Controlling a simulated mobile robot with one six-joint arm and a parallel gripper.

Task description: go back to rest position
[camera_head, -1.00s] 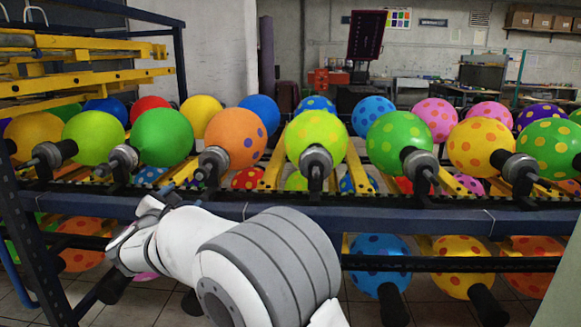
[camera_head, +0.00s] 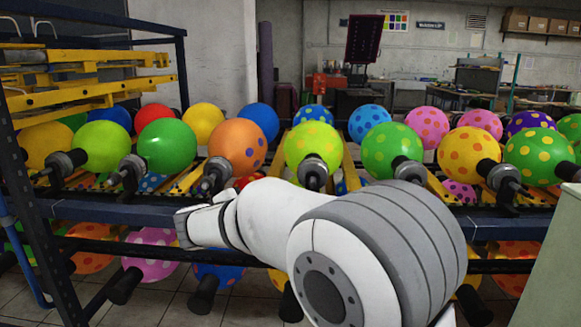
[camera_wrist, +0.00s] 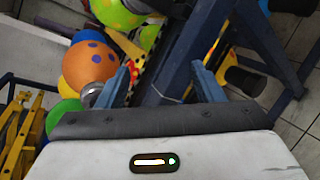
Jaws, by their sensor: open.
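My gripper (camera_wrist: 160,82) shows in the wrist view, with two blue fingers apart and nothing between them. Beyond it are an orange spotted balloon (camera_wrist: 90,65), a yellow-green balloon (camera_wrist: 118,12) and a dark blue rack beam (camera_wrist: 170,50). In the head view my white and grey arm crosses the front of the rack's blue beam (camera_head: 110,212), and the fingers cannot be made out there. Behind it are the orange balloon (camera_head: 237,146), the yellow-green spotted balloon (camera_head: 312,148) and the green spotted balloon (camera_head: 392,151), each on a dark holder.
More balloons fill the upper row and a lower row, such as a pink one (camera_head: 150,256). Yellow bars (camera_head: 85,92) stack at the left. A pale green panel (camera_head: 550,270) stands at the lower right. Tiled floor (camera_head: 150,305) shows below the rack.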

